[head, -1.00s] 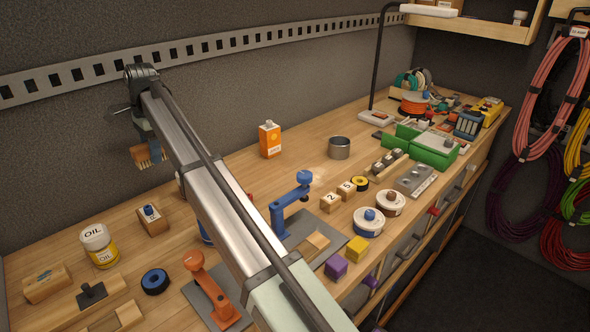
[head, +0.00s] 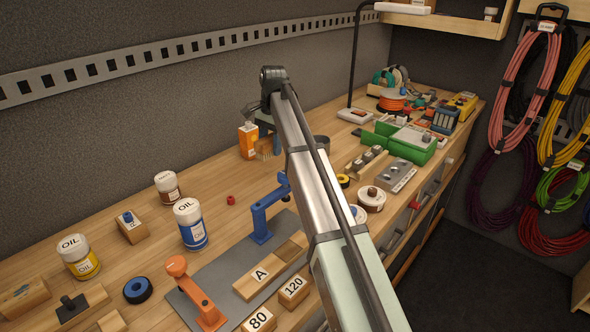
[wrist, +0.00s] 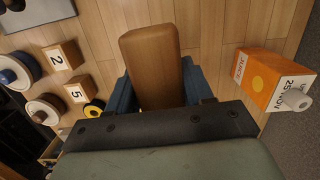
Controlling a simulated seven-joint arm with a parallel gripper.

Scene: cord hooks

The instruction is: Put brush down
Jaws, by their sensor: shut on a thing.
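The brush has a brown wooden handle (wrist: 152,60) that fills the middle of the wrist view. My gripper (wrist: 160,88) has blue fingers on both sides of this handle and is shut on it. In the head view the tan lower end of the brush (head: 264,149) shows beneath my gripper (head: 266,122), just right of the orange juice carton. My arm hides part of the brush there. I cannot tell whether the brush touches the table.
The orange juice carton (head: 248,140) stands close by; it also shows at right in the wrist view (wrist: 272,80). A grey metal cup (head: 322,143) is partly behind my arm. Oil cans (head: 190,224) and a blue clamp (head: 266,215) stand nearer. Bare wood (head: 225,175) lies left of my arm.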

